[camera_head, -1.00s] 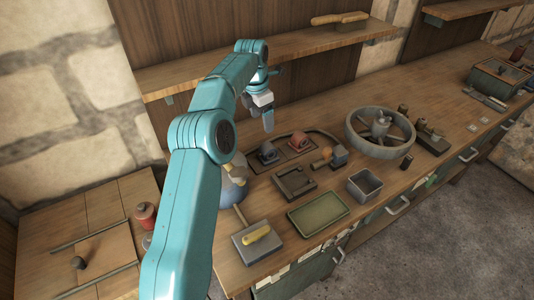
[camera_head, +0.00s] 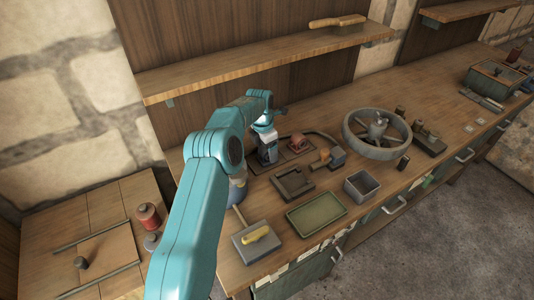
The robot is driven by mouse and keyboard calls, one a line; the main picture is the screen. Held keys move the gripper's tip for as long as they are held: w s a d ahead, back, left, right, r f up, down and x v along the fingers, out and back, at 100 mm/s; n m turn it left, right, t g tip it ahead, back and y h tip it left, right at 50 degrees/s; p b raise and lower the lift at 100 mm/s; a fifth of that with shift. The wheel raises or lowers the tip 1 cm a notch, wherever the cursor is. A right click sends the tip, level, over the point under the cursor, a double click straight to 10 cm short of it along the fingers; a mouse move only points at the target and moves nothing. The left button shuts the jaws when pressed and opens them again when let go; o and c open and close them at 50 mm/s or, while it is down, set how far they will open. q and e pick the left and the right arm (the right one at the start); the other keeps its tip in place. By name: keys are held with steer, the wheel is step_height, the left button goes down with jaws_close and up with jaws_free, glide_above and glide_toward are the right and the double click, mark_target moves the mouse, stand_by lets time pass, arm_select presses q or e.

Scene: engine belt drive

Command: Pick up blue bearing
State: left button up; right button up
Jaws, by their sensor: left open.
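A dark tray (camera_head: 290,153) lies on the workbench with a red bearing (camera_head: 298,142) at its right side. The blue bearing's place is at the tray's left side, where my left gripper (camera_head: 268,156) now covers it, so I see little or nothing of the bearing itself. My left gripper points down, low over that spot, with its jaws open. I cannot tell whether the fingers touch the bearing. My right gripper is not in view.
A large spoked wheel (camera_head: 376,133) stands to the right. In front are a dark square frame (camera_head: 292,183), a grey open box (camera_head: 361,186), a green tray (camera_head: 316,214) and a block with a yellow handle (camera_head: 257,238). A shelf (camera_head: 240,65) runs behind my arm.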

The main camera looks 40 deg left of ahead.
arm_select(q)
steer(key=shift+s+r, duration=0.1)
steer(key=shift+c, duration=1.2)
steer(key=c, duration=1)
steer(key=shift+c, duration=0.7)
steer(key=shift+r, duration=0.25)
step_height(320, 180, up, 19)
steer(key=p, duration=0.6)
steer(key=shift+r, duration=0.2)
